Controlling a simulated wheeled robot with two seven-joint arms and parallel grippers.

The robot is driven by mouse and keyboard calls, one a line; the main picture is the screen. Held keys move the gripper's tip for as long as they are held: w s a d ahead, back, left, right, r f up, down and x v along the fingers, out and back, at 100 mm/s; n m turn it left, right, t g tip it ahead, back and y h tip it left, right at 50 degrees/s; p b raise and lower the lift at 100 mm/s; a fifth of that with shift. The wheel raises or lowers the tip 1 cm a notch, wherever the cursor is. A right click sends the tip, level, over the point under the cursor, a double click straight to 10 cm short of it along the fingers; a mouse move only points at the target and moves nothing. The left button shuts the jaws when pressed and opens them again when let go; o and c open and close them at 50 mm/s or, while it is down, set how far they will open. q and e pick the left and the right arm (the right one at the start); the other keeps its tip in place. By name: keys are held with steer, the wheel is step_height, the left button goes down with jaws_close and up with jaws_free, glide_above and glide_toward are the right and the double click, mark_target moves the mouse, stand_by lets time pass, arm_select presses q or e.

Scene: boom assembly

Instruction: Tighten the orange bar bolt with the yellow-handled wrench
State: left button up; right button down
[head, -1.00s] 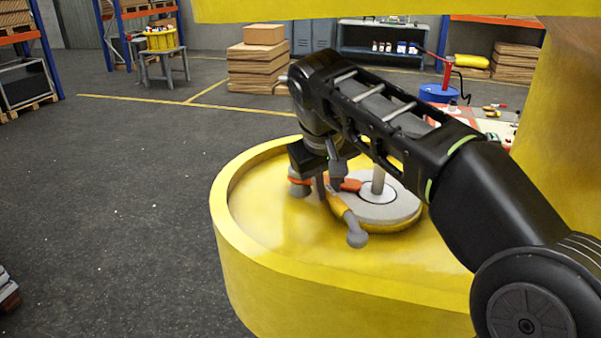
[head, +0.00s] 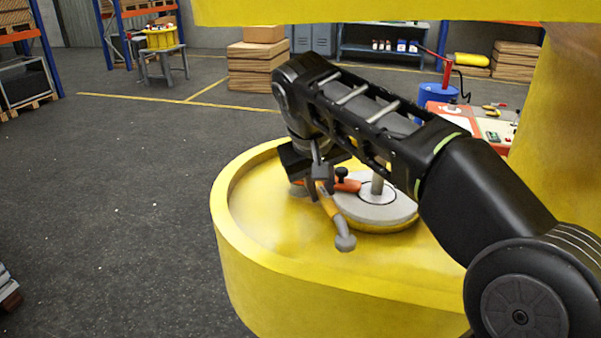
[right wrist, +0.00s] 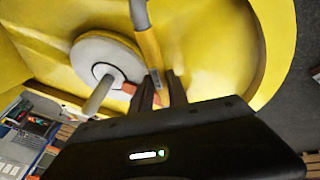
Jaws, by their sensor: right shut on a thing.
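The yellow-handled wrench (head: 328,205) hangs from my right gripper (head: 321,180), its grey end (head: 345,241) pointing toward the front of the round yellow well. In the right wrist view the fingers (right wrist: 158,90) are shut on the wrench's yellow handle (right wrist: 151,50). The orange bar (head: 349,185) lies just right of the gripper, beside a grey disc (head: 388,212) with an upright post. A small dark knob (head: 341,172) shows above the bar; I cannot tell whether it is the bolt. The wrench's other end is hidden by the gripper. My left gripper is not in view.
The yellow well's raised rim (head: 228,205) curves around the work area. A yellow column (head: 560,130) stands at right and a yellow beam (head: 380,10) crosses the top. A cart with tools (head: 490,125) is behind. The floor at left is open.

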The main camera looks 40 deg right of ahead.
steer(key=shift+w+a, duration=0.1)
steer(key=shift+a, duration=0.1)
steer(key=shift+m, duration=0.3)
steer(key=shift+w+a, duration=0.15)
steer(key=shift+a, duration=0.2)
steer(key=shift+a+m+g, duration=0.15)
steer(key=shift+m+g, duration=0.15)
steer(key=shift+m, duration=0.2)
steer(key=shift+w+a, duration=0.2)
steer(key=shift+a, duration=0.1)
steer(key=shift+w+m, duration=0.1)
steer(key=shift+m, duration=0.2)
stand_by(0.4)
steer(key=shift+w+a, duration=0.15)
steer(key=shift+a, duration=0.2)
